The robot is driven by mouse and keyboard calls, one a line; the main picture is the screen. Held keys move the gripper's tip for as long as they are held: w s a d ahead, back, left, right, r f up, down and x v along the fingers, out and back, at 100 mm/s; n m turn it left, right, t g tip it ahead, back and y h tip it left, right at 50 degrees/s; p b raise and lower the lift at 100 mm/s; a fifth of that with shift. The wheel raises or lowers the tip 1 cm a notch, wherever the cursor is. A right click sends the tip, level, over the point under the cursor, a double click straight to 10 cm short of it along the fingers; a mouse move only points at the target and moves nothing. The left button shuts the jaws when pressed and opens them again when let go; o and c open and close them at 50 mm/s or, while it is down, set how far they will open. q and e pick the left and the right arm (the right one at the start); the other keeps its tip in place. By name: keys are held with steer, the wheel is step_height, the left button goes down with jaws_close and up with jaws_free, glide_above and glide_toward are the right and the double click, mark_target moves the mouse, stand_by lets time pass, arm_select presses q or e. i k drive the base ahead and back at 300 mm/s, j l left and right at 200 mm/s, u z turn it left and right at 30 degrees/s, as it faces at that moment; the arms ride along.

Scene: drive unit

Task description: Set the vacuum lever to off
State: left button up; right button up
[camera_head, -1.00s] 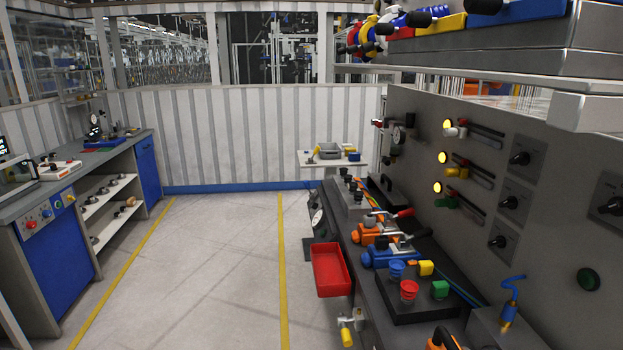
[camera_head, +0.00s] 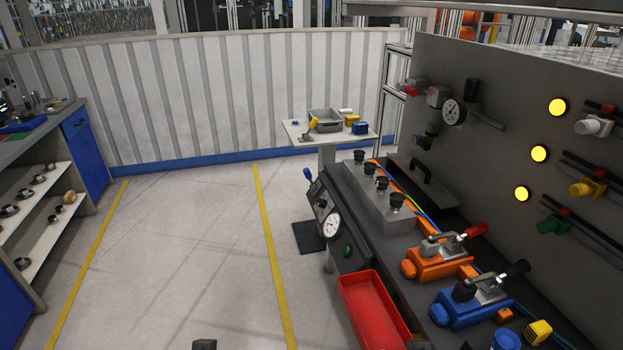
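No lever in view carries a readable vacuum label. A small lever with a blue knob (camera_head: 308,174) sticks up at the far end of the front panel (camera_head: 345,262) of the right-hand bench. A round white gauge (camera_head: 331,225) and a green button (camera_head: 347,250) are on that panel. Another gauge (camera_head: 452,111) and a red-handled part (camera_head: 408,89) sit at the far end of the upright grey panel. Neither of my grippers can be made out. A small dark block (camera_head: 204,344) shows at the bottom edge, too cropped to identify.
A red bin (camera_head: 371,310) hangs at the bench front. Orange (camera_head: 437,262) and blue (camera_head: 468,306) lever clamps sit on the bench top. A small table (camera_head: 297,133) holds a grey tray. The floor (camera_head: 180,260) between the yellow lines is clear.

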mark_target(306, 173)
steer(key=i+j+z, duration=0.25)
steer(key=i+j, duration=0.3)
steer(key=i, duration=0.4)
steer(key=i+j+z, duration=0.25)
steer(key=i+j, duration=0.55)
steer(key=i+l, duration=0.05)
steer(key=i, duration=0.05)
